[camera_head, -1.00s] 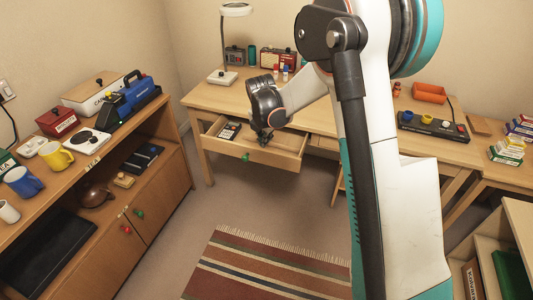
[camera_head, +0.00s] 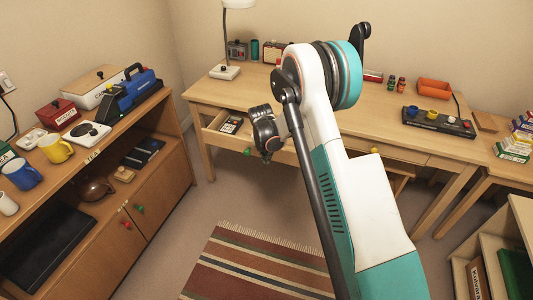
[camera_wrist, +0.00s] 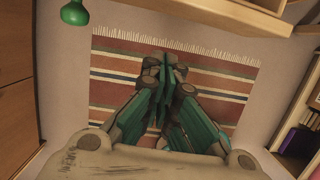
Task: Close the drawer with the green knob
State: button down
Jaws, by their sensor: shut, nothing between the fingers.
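The desk drawer (camera_head: 222,141) with the green knob (camera_head: 247,151) stands partly pulled out at the left end of the desk. A calculator lies in it. My gripper (camera_head: 267,156) is at the drawer's front, just right of the knob, and covers the right part of the drawer. I cannot tell whether it touches the front. In the wrist view my gripper's fingers (camera_wrist: 165,72) are together and empty above the rug. A green knob (camera_wrist: 74,12) shows there at the top left, apart from the fingers.
The wooden desk (camera_head: 330,120) bears a lamp, an orange box (camera_head: 434,89) and a black panel. A low cabinet (camera_head: 160,195) with another green knob and a red knob stands at the left. A striped rug (camera_head: 250,265) covers free floor in front of the desk.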

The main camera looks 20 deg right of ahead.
jog(key=w+d+b, duration=0.1)
jog(key=w+d+f, duration=0.1)
jog(key=w, duration=0.1)
jog(key=shift+w+d+f+b, duration=0.1)
jog(key=shift+w+d+b, duration=0.15)
jog(key=shift+d+b, duration=0.1)
